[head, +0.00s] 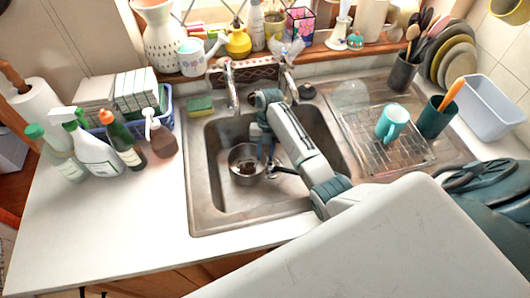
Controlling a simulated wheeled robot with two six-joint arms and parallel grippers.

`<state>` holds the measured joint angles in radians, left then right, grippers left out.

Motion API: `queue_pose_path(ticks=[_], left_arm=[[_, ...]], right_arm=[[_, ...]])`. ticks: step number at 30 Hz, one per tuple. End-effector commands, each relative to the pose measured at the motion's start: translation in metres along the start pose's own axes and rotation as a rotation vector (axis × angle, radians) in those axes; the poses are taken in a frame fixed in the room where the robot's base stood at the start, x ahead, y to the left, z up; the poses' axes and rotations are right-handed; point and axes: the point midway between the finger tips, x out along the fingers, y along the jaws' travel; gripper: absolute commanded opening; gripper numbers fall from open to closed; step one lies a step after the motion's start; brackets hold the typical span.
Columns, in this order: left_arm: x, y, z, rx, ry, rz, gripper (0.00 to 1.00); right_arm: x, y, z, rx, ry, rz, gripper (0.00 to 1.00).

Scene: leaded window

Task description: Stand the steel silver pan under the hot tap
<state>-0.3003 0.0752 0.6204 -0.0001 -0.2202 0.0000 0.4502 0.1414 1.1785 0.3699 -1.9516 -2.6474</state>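The steel silver pan (243,174) sits on the bottom of the sink (205,200), left of its middle, with something brown inside. What looks like its dark handle (285,171) points right, partly behind my arm. My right gripper (267,154) points down into the sink at the pan's right side, close to the rim and handle. Its fingers are small and partly hidden, so I cannot tell whether they touch or hold the pan. Two taps stand at the back of the sink: a left one (233,97) and a right one (289,80). The hot marking is not readable. My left gripper is out of view.
A wire rack (360,145) with a teal mug (391,123) stands right of the sink. Spray bottles (92,150) and a blue crate (165,118) stand left. The front left counter (110,220) is clear.

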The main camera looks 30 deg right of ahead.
Motion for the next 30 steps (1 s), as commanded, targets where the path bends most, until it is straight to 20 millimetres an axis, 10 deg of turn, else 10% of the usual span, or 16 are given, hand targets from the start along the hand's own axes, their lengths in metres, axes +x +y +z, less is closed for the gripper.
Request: queue_pose_path(ticks=[30], left_arm=[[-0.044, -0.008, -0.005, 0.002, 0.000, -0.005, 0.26]], right_arm=[[-0.087, 0.001, -0.004, 0.000, 0.001, 0.001, 0.26]])
